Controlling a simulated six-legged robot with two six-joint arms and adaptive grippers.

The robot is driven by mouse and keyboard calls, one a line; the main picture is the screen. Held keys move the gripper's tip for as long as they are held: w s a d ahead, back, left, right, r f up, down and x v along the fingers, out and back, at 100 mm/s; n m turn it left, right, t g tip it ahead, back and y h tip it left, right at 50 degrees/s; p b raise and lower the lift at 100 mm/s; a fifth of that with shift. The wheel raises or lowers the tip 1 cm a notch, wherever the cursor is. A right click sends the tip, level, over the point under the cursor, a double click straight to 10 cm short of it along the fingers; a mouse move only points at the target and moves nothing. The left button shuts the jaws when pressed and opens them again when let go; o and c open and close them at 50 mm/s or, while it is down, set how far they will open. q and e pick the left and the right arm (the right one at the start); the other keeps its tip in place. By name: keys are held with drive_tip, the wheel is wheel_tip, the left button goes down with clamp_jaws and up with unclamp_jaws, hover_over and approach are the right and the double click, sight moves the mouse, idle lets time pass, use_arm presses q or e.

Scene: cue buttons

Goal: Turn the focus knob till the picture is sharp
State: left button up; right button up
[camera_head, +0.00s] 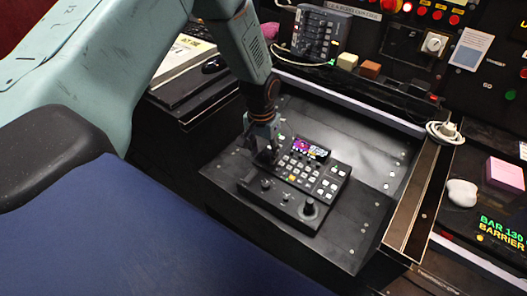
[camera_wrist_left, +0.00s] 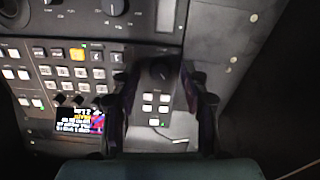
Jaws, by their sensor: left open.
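A dark control panel (camera_head: 290,180) lies on the sloped console, with rows of lit buttons, several knobs and a small colour screen (camera_head: 310,148). The screen also shows in the left wrist view (camera_wrist_left: 80,120), with coloured text lines; I cannot tell how sharp its picture is. My left gripper (camera_head: 266,155) points down over the panel's far left part. It is open. In the left wrist view, a black round knob (camera_wrist_left: 160,71) sits between its two fingers (camera_wrist_left: 157,85), which look apart from it. Contact cannot be told. In the head view the gripper hides this knob. My right gripper is out of view.
A large round knob (camera_head: 309,209) and smaller knobs sit along the panel's near edge. A white mouse-like object (camera_head: 461,193) and a pink block (camera_head: 505,173) lie at the right. A grey keypad box (camera_head: 320,32) stands behind. The console right of the panel is bare.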

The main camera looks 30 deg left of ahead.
sight(262, 158)
use_arm(q)
wheel_tip(262, 158, up, 12)
drive_tip(key=shift+s+f, duration=0.2)
drive_tip(key=shift+a, duration=0.1)
idle(0.4)
drive_tip(key=s+d+f, duration=0.1)
drive_tip(key=s+f, duration=0.1)
drive_tip(key=f, duration=0.1)
drive_tip(key=s+d+f, duration=0.1)
drive_tip(key=s+f, duration=0.1)
drive_tip(key=f, duration=0.1)
drive_tip(key=s+d+f, duration=0.2)
drive_tip(key=shift+s+f, duration=0.1)
drive_tip(key=shift+f, duration=0.3)
drive_tip(key=s+d+f+b, duration=0.2)
drive_tip(key=s+f, duration=0.5)
drive_tip(key=s, duration=0.5)
drive_tip(key=s+d+f+b, duration=0.2)
drive_tip(key=s+f, duration=0.5)
drive_tip(key=s, duration=0.6)
drive_tip(key=shift+s+f, duration=0.15)
drive_tip(key=shift+f, duration=0.05)
